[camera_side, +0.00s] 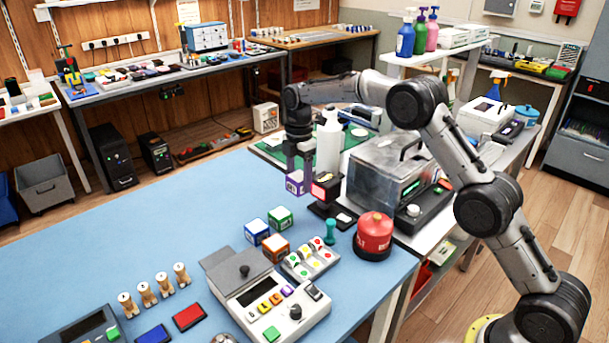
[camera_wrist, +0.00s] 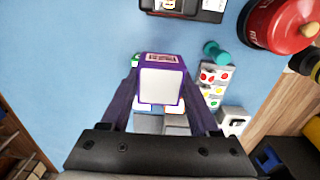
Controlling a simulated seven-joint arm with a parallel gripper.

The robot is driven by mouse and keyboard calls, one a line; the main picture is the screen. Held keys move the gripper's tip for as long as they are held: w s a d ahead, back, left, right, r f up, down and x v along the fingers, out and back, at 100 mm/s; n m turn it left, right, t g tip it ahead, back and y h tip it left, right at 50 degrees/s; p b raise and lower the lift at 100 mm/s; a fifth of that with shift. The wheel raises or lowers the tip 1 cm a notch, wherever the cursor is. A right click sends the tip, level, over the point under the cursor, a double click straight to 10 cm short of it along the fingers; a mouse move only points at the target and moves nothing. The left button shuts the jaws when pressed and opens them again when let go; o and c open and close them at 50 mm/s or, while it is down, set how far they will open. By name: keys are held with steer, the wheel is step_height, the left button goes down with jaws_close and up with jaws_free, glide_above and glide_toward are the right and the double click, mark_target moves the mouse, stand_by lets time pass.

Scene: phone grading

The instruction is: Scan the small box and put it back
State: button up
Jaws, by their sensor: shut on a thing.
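A small purple box (camera_side: 295,182) with white faces is held in my gripper (camera_side: 297,168), raised above the blue table. In the wrist view the purple box (camera_wrist: 161,82) sits between the two fingers of my gripper (camera_wrist: 161,100), with a white face toward the camera and a printed label on its far side. A scanner (camera_side: 326,190) with a lit red face stands just right of the box in the side view, close to it; I cannot tell if they touch. Green (camera_side: 280,217), blue (camera_side: 256,231) and orange (camera_side: 275,248) boxes sit on the table below.
A red round canister (camera_side: 374,234), a teal peg (camera_side: 329,230) and a tray of coloured dots (camera_side: 310,258) stand near the table's right edge. A white bottle (camera_side: 329,145) and a clear-lidded machine (camera_side: 388,172) are behind. The table's left part (camera_side: 120,235) is clear.

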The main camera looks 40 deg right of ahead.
step_height(320, 180, down, 2)
steer(key=shift+s+d+f, duration=0.1)
steer(key=shift+d, duration=0.05)
steer(key=shift+f, duration=1.8)
steer(key=s+a+r, duration=0.2)
steer(key=s+r, duration=0.2)
steer(key=s, duration=0.5)
steer(key=s+a+r, duration=0.2)
steer(key=s+r, duration=0.1)
steer(key=s, duration=0.6)
steer(key=w+f, duration=0.1)
steer(key=w, duration=0.2)
steer(key=w+f, duration=0.1)
steer(key=w, duration=0.2)
steer(key=w+f, duration=0.2)
steer(key=shift+w+a+f, duration=0.1)
steer(key=shift+w, duration=0.3)
steer(key=w+f, duration=0.4)
steer(key=shift+f, duration=0.35)
steer(key=shift+w+a+f, duration=0.1)
steer(key=shift+w+f, duration=0.35)
steer(key=shift+f, duration=0.15)
steer(key=shift+s+f, duration=0.1)
steer(key=shift+f, duration=1.3)
